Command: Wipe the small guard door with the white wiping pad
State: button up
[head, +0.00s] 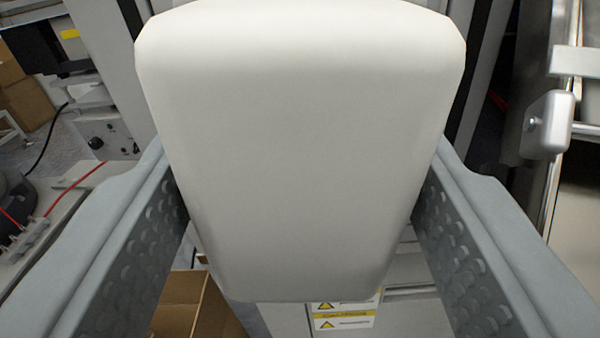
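The white wiping pad (300,150) is large in the middle of the head view, between the two grey fingers of my gripper (302,165). The fingers meet its left and right sides, and my gripper is shut on it. The pad hides most of what lies straight ahead. I cannot tell which of the grey and metal surfaces behind it is the small guard door, or whether the pad touches anything.
An open cardboard box (185,305) is below at the left. Yellow warning labels (345,315) show on a pale panel under the pad. A metal frame with a grey block (547,125) stands at the right. Red cables (75,188) and equipment are at the left.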

jog(key=w, duration=0.8)
dwell(0.4)
jog(key=shift+w, duration=0.95)
dwell(0.8)
jog(key=shift+r, duration=0.15)
jog(key=shift+s+r, duration=0.1)
jog(key=shift+r, duration=4.35)
jog(key=shift+f, duration=0.2)
jog(key=shift+f, duration=1.05)
jog(key=shift+f, duration=0.1)
